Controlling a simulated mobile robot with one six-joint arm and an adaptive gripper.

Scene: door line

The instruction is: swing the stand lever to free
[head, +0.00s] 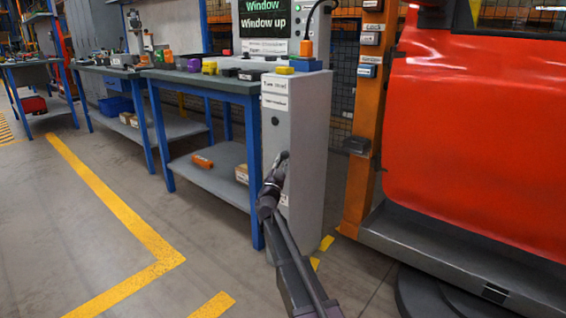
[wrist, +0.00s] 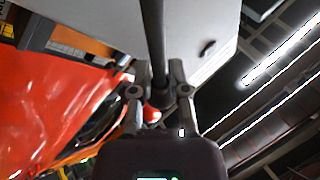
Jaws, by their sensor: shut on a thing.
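The grey stand (head: 300,140) rises at the centre of the head view, with white label plates near its top. My gripper (head: 279,168) is at its front face, reached from below. In the wrist view my gripper (wrist: 159,78) has its two fingers closed around a dark rod (wrist: 153,30), which looks like the stand lever. The rod runs from the top edge down between the fingers, in front of the stand's pale face (wrist: 105,12). In the head view my gripper and arm hide most of the lever, so its setting cannot be told. The label lettering is too small to read surely.
A blue-legged workbench (head: 245,88) with small coloured items adjoins the stand's left. An orange post (head: 364,130) and a red vehicle door (head: 480,140) are to the right. A screen (head: 264,20) reads "Window up". Floor at left is open, with yellow lines (head: 110,205).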

